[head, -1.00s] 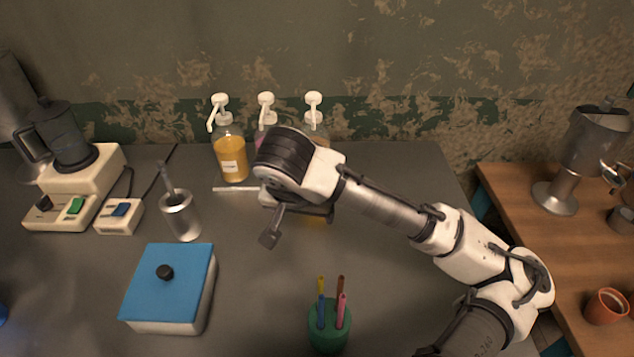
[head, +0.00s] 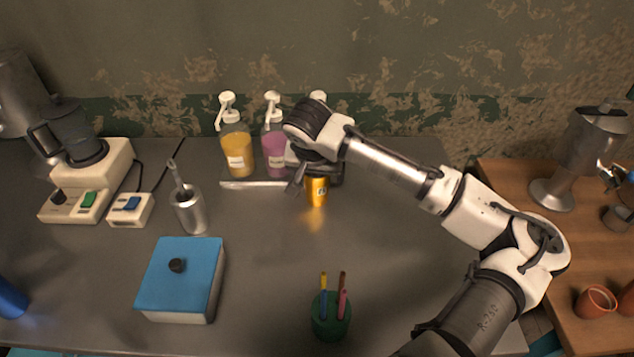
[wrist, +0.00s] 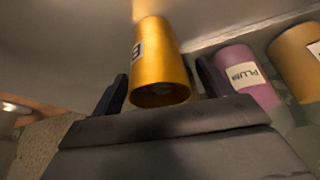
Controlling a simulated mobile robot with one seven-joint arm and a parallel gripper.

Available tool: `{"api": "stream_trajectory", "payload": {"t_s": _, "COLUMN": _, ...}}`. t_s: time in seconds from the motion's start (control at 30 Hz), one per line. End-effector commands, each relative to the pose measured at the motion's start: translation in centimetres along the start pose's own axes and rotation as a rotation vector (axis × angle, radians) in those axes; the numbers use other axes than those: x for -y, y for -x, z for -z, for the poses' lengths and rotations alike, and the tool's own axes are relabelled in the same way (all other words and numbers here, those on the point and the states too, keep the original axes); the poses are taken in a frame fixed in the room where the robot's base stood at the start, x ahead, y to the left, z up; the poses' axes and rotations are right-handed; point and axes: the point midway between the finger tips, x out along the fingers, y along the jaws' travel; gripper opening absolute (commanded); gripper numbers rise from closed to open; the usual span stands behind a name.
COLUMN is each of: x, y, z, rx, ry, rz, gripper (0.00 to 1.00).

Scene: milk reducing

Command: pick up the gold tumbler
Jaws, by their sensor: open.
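The gold tumbler (head: 317,191) stands on the dark grey tabletop, partly hidden by my gripper in the head view. In the wrist view the gold tumbler (wrist: 160,62) sits between the two dark fingers of my gripper (wrist: 165,88), its open rim toward the camera. My gripper is open, with a gap visible on the left of the tumbler and another on the right. I cannot tell whether the fingers touch it.
Pump bottles, one amber (head: 238,155) and one purple (head: 276,155), stand on a tray behind. The purple bottle (wrist: 245,76) is close beside the right finger. A blue-lidded box (head: 180,275), a steel holder (head: 190,212) and a green pen cup (head: 330,318) stand nearer.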

Motion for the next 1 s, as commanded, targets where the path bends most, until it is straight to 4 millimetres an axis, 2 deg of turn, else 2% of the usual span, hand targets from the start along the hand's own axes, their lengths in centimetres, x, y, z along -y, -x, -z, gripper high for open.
{"api": "stream_trajectory", "payload": {"t_s": 0.13, "x": -0.01, "y": -0.03, "z": -0.02, "rx": 0.0, "ry": -0.001, "rz": 0.0, "gripper": 0.79}}
{"api": "stream_trajectory", "payload": {"t_s": 0.17, "x": -0.01, "y": -0.03, "z": -0.03, "rx": 0.0, "ry": -0.001, "rz": 0.0, "gripper": 0.76}}
{"api": "stream_trajectory", "payload": {"t_s": 0.6, "x": -0.01, "y": 0.03, "z": -0.01, "rx": -0.001, "ry": -0.001, "rz": 0.0, "gripper": 0.19}}
{"api": "stream_trajectory", "payload": {"t_s": 1.0, "x": 0.01, "y": 0.09, "z": 0.51, "rx": -0.001, "ry": 0.0, "rz": 0.0, "gripper": 0.19}}
